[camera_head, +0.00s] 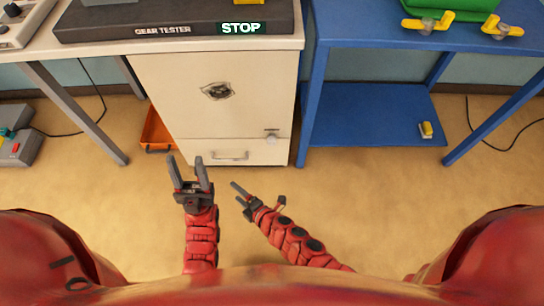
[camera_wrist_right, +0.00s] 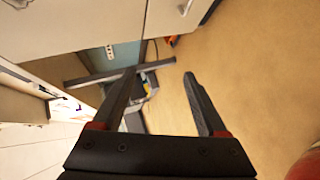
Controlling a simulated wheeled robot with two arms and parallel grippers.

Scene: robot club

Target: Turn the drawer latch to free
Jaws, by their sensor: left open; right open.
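The drawer latch (camera_head: 270,138) is a small pale knob at the upper right of the low drawer (camera_head: 200,152) in the white cabinet. A small label sits just above it; which way the latch is turned is too small to tell. The drawer looks closed and has a handle (camera_head: 230,155). My left gripper (camera_head: 186,168) is open and empty, in front of the drawer's left part. My right gripper (camera_head: 237,192) is open and empty, below and left of the latch and apart from it. Its open fingers (camera_wrist_right: 162,85) also show in the right wrist view.
The gear tester (camera_head: 165,22) with a lit STOP sign is on the bench above. A blue table (camera_head: 375,30) with a lower shelf stands to the right. An orange tray (camera_head: 157,130) lies left of the cabinet. The floor in front is clear.

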